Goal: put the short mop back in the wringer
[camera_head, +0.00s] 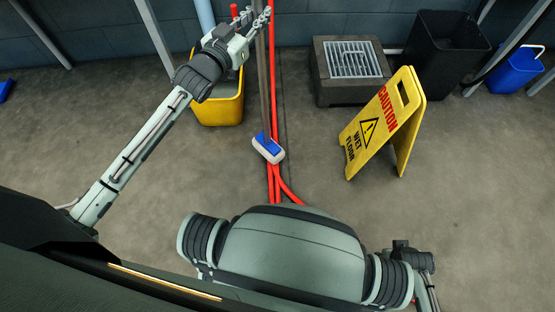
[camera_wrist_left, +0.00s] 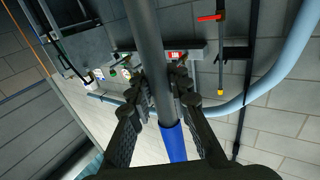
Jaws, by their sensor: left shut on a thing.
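The short mop has a grey handle (camera_head: 262,85) and a blue and white head (camera_head: 268,148). It hangs near upright in the head view, head down, to the right of the yellow wringer bucket (camera_head: 222,108). I cannot tell whether the head touches the floor. My left gripper (camera_head: 260,18) is shut on the handle near its upper part. In the left wrist view the handle (camera_wrist_left: 148,40) runs between the fingers (camera_wrist_left: 160,82), with a blue section (camera_wrist_left: 173,142) below them. My left arm hides part of the bucket's top. My right gripper is out of view.
Red hoses (camera_head: 274,90) run down the floor behind the mop. A yellow wet-floor sign (camera_head: 378,125) stands to the right, before a grated drain box (camera_head: 350,75). A black bin (camera_head: 445,45) and blue bucket (camera_head: 515,70) stand at the far right.

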